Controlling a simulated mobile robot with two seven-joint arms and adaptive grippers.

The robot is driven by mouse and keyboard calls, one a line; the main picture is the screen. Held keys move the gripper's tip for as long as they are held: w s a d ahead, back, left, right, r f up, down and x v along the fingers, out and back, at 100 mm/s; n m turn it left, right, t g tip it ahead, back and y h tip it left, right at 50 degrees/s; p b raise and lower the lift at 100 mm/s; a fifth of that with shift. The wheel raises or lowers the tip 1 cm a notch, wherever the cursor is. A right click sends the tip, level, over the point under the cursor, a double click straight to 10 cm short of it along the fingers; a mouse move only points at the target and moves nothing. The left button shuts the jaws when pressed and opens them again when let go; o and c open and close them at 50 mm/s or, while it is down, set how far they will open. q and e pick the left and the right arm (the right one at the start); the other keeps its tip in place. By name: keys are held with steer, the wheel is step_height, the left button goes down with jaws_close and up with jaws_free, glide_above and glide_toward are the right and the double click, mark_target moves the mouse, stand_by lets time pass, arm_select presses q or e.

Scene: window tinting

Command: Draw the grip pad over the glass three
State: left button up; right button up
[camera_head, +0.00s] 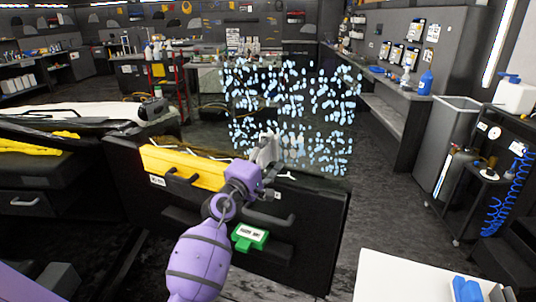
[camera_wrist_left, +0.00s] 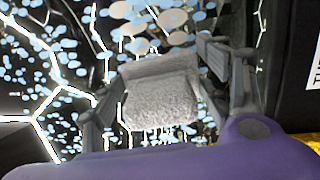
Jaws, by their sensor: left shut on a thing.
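The glass (camera_head: 290,90) is a clear upright pane, shown mainly by its many light blue drops. It also fills the background of the left wrist view (camera_wrist_left: 45,55), where bright jagged white lines run across it. My left gripper (camera_head: 262,158) is at the lower middle of the glass, shut on the grip pad (camera_head: 269,148). In the left wrist view the pad (camera_wrist_left: 160,102) is a grey, rough-surfaced block between the two fingers. Some drops above it look pale cream. I cannot tell whether the pad touches the glass. My right gripper is not in view.
A white table (camera_head: 400,280) is at the lower right. A grey bin (camera_head: 445,140) and cart stand right. Dark floor between is clear.

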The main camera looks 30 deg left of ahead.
mark_target(303, 147)
arm_select(q)
steer(key=shift+w, duration=0.3)
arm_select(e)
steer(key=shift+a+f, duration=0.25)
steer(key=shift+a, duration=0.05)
arm_select(q)
steer(key=shift+w+r, duration=0.15)
steer(key=shift+w, duration=0.25)
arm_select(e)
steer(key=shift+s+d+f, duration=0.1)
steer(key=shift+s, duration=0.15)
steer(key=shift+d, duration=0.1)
